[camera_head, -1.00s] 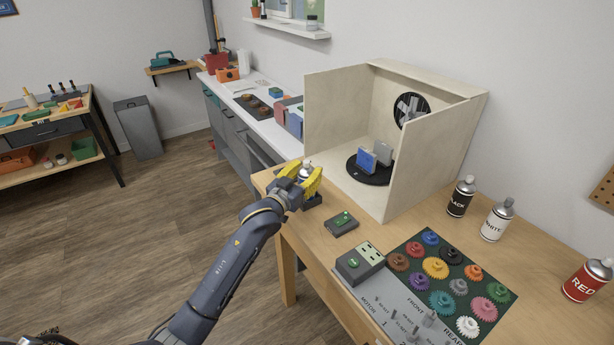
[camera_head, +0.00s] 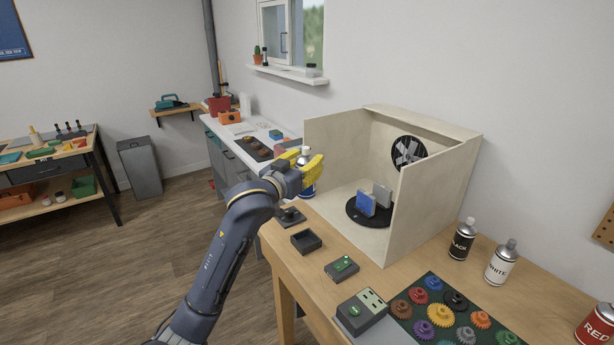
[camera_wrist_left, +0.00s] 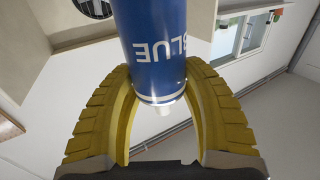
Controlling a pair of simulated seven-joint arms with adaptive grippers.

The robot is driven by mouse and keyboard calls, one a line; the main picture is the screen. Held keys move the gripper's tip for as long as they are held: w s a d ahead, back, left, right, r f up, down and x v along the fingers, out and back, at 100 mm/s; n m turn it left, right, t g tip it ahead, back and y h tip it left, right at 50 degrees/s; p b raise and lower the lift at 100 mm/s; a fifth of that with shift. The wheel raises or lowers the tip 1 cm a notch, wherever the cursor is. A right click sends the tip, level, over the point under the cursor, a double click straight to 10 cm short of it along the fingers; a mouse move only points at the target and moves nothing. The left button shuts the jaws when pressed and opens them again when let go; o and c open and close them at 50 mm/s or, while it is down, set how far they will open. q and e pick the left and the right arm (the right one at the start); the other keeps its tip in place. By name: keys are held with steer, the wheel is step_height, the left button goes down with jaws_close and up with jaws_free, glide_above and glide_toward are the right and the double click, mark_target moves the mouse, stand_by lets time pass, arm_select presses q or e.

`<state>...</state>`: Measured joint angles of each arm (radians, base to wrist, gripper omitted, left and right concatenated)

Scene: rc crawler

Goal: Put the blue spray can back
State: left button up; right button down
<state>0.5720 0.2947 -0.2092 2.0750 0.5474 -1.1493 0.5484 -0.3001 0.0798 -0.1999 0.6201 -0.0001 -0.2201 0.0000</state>
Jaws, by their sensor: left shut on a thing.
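My left gripper (camera_head: 311,170) is shut on the blue spray can (camera_head: 307,190), its yellow fingers on both sides of it. In the head view the can appears upright and raised above the table's left back corner, left of the wooden booth. The gripper hides part of it. In the left wrist view the blue can (camera_wrist_left: 152,45) sits between the fingers (camera_wrist_left: 163,120), its BLUE label upside down in the picture. The black can (camera_head: 462,240), the white can (camera_head: 501,262) and the red can (camera_head: 597,326) stand on the table at right. My right gripper is out of view.
The open wooden booth (camera_head: 335,150) holds a dark turntable (camera_head: 357,215) with a blue panel and a grey panel. A small dark tray (camera_head: 307,241), a dark base (camera_head: 291,216), a green-buttoned box (camera_head: 342,267) and a gear mat (camera_head: 485,335) lie on the table (camera_head: 277,250).

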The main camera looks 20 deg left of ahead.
mark_target(303, 148)
arm_select(q)
steer(key=shift+r, duration=0.5)
steer(key=r, duration=0.3)
steer(key=shift+s+a+y, duration=0.25)
steer(key=shift+a+y, duration=0.05)
steer(key=shift+s+a+r+n+y, duration=0.15)
steer(key=shift+s+n+y, duration=0.1)
steer(key=shift+s, duration=0.2)
steer(key=shift+s+d+r+n+y, duration=0.15)
steer(key=shift+s+n, duration=0.1)
steer(key=shift+s, duration=0.15)
steer(key=s+d+f+n+y, duration=0.1)
steer(key=s+f, duration=0.6)
steer(key=f, duration=0.4)
steer(key=s+f+n+y, duration=0.1)
steer(key=s+f+y, duration=0.1)
steer(key=s+f, duration=1.15)
steer(key=s, duration=0.3)
steer(key=shift+s+f+m+h, duration=0.3)
steer(key=shift+s+f+h, duration=0.05)
steer(key=shift+s+h, duration=0.05)
